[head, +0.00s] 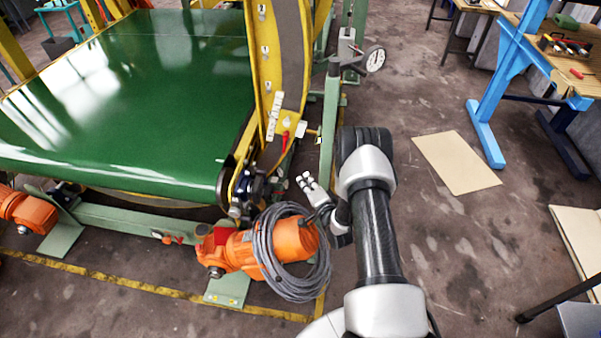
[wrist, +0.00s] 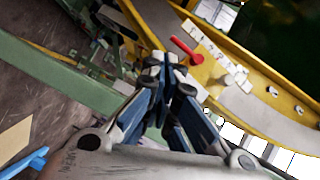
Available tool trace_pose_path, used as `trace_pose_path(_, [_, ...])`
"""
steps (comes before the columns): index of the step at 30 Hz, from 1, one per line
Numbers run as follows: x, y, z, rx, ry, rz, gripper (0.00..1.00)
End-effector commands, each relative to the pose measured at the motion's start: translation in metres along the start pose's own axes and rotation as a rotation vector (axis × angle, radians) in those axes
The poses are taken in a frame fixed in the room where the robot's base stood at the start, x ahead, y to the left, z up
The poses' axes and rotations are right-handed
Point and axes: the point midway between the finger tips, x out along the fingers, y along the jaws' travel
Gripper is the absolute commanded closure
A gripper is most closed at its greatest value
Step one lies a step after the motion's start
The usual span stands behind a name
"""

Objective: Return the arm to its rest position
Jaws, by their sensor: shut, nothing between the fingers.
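My gripper (head: 305,179) is at the end of my arm, in front of the yellow ring frame (head: 268,75) and just above the orange motor (head: 295,240). In the wrist view, my gripper's fingertips (wrist: 165,64) are together with nothing between them. A red handle (wrist: 187,50) on the yellow frame shows just beyond the fingertips in that view, apart from them as far as I can tell. The same red handle (head: 285,141) is small in the head view. My arm is bent, with its forearm rising at the right of the motor.
A coiled grey cable (head: 268,262) hangs around the motor, close to my gripper. A green conveyor belt (head: 130,100) fills the left. A dial gauge (head: 375,60) stands on a green post behind my arm.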

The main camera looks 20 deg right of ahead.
Motion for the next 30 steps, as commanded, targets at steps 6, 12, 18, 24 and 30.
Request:
trace_pose_path(6, [0.001, -0.002, -0.001, -0.003, 0.000, 0.001, 1.00])
trace_pose_path(12, [0.017, -0.043, -0.011, -0.117, -0.015, 0.054, 1.00])
trace_pose_path(18, [0.023, -0.125, -0.023, -0.355, -0.055, 0.196, 1.00])
trace_pose_path(24, [-0.007, -0.204, -0.025, -0.570, -0.115, 0.337, 1.00])
trace_pose_path(30, [-0.069, -0.271, -0.015, -0.751, -0.205, 0.463, 1.00])
